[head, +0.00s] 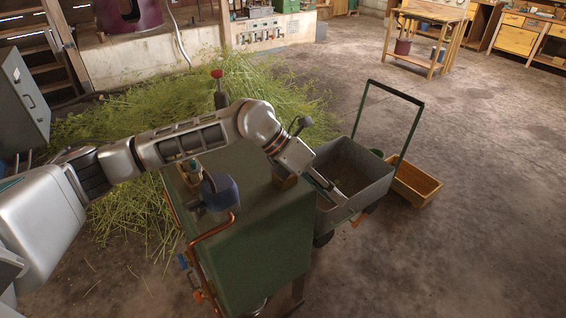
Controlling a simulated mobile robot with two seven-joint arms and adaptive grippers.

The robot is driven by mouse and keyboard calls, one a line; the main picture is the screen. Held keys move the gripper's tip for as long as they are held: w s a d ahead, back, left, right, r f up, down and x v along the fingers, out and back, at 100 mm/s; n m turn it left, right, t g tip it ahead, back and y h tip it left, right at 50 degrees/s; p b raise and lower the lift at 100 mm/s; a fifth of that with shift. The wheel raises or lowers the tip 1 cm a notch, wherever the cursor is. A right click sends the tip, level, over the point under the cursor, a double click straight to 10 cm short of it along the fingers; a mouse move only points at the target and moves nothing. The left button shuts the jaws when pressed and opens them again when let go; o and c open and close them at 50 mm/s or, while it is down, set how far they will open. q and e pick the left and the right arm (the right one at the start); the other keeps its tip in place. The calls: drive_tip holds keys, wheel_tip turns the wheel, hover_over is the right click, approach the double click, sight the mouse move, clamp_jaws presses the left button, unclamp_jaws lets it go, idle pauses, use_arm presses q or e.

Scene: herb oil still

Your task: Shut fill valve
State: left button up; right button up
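A green metal tank (255,240) stands in front of me, with a copper pipe (210,232) on its left side. Small blue (183,261) and orange (198,297) handles sit low along that side. A red knob on a post (216,75) rises behind my arm. I cannot tell which of these is the fill valve. My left arm crosses above the tank, and my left gripper (338,194) points down and right at the near side of the grey cart. Its fingers are too small to read. My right gripper is not in view.
A grey cart (375,190) with a green handle frame stands right of the tank, beside a wooden crate (418,184). A blue container (220,192) sits on the tank top. Cut herbs (120,205) cover the floor at left. The floor at right is clear.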

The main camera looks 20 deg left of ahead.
use_arm(q)
drive_tip(key=w+a+r+t+y, duration=0.1)
drive_tip(key=w+a+y, duration=0.1)
drive_tip(key=a, duration=0.3)
drive_tip(key=w+a+r+t+y, duration=0.1)
drive_tip(key=w+a+r+y, duration=0.1)
drive_tip(key=w+a, duration=0.2)
drive_tip(key=w+a+r+t+y, duration=0.1)
drive_tip(key=w+a+y, duration=0.1)
drive_tip(key=a, duration=0.5)
drive_tip(key=shift+w+a+r+b, duration=0.15)
drive_tip(key=shift+w+a+b, duration=0.15)
drive_tip(key=shift+w, duration=0.15)
drive_tip(key=shift+w+a, duration=0.2)
drive_tip(key=shift+a, duration=0.05)
drive_tip(key=x, duration=0.7)
drive_tip(key=shift+w+f+p, duration=0.1)
drive_tip(key=shift+f+p, duration=0.2)
drive_tip(key=shift+p, duration=0.05)
drive_tip(key=shift+c, duration=0.2)
clamp_jaws()
